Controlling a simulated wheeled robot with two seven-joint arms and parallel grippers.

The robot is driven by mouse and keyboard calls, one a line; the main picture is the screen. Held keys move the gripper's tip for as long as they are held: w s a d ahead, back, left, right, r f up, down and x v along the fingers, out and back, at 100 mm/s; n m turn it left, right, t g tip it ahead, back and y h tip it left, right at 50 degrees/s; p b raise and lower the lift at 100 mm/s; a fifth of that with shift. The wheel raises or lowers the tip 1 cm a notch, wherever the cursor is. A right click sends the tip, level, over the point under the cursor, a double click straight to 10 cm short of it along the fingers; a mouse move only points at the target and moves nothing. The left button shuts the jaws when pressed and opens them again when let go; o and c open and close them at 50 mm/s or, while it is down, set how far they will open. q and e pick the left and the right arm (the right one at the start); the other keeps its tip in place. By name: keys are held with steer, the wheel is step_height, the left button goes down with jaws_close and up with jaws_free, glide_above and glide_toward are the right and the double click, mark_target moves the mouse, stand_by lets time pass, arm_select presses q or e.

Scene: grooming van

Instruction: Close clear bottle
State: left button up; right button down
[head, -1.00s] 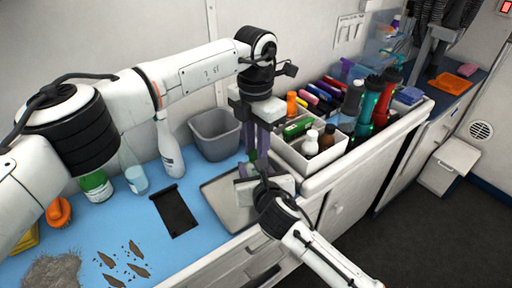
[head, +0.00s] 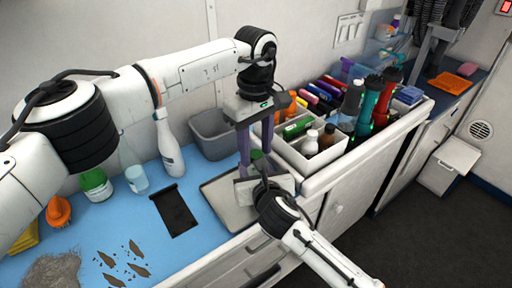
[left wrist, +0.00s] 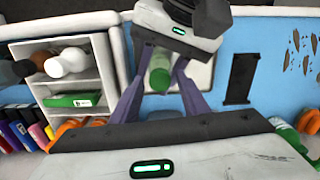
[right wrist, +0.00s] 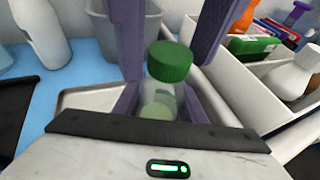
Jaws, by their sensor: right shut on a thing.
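The clear bottle (right wrist: 157,107) stands upright between the fingers of my right gripper (right wrist: 163,98), which is shut on it. A green cap (right wrist: 171,62) sits on top of the bottle; whether it is screwed tight cannot be told. My left gripper (head: 256,160) points down from above, its purple fingers spread on both sides of the cap with gaps. It is open. In the left wrist view the green cap (left wrist: 160,72) shows between the left fingers. In the head view the grippers hide most of the bottle.
A metal tray (head: 218,205) lies below the grippers on the blue mat (head: 150,240). A grey bin (head: 212,140) and a white spray bottle (head: 168,145) stand behind. A white divided caddy (head: 318,168) with small bottles is close at the right. A black pad (head: 175,212) lies left.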

arm_select(q)
steer(key=shift+r, duration=0.1)
steer(key=shift+r, duration=2.15)
steer(key=shift+c, duration=0.4)
steer(key=n, duration=0.3)
steer(key=r+n, duration=0.1)
steer(key=n, duration=0.6)
steer(key=shift+r+n, duration=0.4)
steer(key=n, duration=0.3)
steer(key=r+n, duration=0.1)
steer(key=n, duration=0.6)
steer(key=shift+r+n, duration=0.35)
steer(key=shift+n, duration=0.05)
steer(key=shift+f, duration=0.1)
